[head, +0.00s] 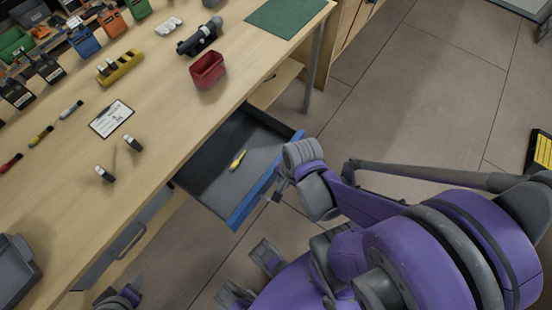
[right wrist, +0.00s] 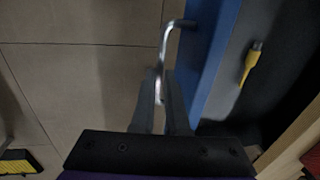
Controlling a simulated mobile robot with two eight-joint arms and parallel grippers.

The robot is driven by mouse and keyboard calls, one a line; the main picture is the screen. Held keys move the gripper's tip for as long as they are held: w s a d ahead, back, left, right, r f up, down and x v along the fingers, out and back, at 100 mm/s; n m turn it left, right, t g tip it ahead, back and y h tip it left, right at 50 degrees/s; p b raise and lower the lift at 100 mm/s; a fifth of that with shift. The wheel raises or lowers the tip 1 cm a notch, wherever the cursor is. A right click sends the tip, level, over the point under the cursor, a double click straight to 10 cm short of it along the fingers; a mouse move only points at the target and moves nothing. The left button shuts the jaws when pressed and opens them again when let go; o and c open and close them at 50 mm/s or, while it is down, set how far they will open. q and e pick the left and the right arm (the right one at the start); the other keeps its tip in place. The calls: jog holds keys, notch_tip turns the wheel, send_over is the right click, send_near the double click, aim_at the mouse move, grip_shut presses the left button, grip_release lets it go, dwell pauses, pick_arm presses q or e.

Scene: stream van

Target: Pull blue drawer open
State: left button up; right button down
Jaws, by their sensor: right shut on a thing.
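The blue drawer (head: 252,203) stands pulled out from under the wooden workbench, its blue front facing my right arm. A yellow-handled tool (head: 238,160) lies inside it. My right gripper (head: 281,190) is at the drawer front. In the right wrist view my right gripper (right wrist: 160,92) is shut on the metal bar handle (right wrist: 166,48) of the blue drawer front (right wrist: 208,55). The yellow tool also shows there (right wrist: 250,62). My left gripper (head: 120,299) is at the bottom edge of the head view, below the bench, mostly cut off; its jaws are unclear.
The workbench (head: 165,125) carries a red bin (head: 207,70), a dark cylindrical tool (head: 199,38), a yellow holder (head: 120,68), a label card (head: 111,118) and markers. A grey drawer (head: 130,240) sits left of the blue one. The tiled floor (head: 420,110) is open at right.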

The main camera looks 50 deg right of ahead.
dwell(0.3)
jog(key=c, duration=1.2)
grip_release()
pick_arm(q)
notch_tip(320, 180, up, 8)
jog(key=w+p, duration=0.2)
jog(key=p, duration=0.4)
jog(key=shift+f, duration=0.15)
pick_arm(e)
notch_tip(320, 180, up, 11)
jog(key=s, duration=0.2)
jog(key=shift+f, duration=0.15)
jog(key=shift+d, duration=0.1)
jog(key=w+a+r+n+t, duration=0.3)
jog(key=w+a+r+n, duration=0.4)
jog(key=n, duration=1)
jog(key=w+a, duration=0.2)
jog(key=w, duration=0.2)
jog(key=shift+a+r, duration=0.2)
jog(key=shift+r, duration=0.2)
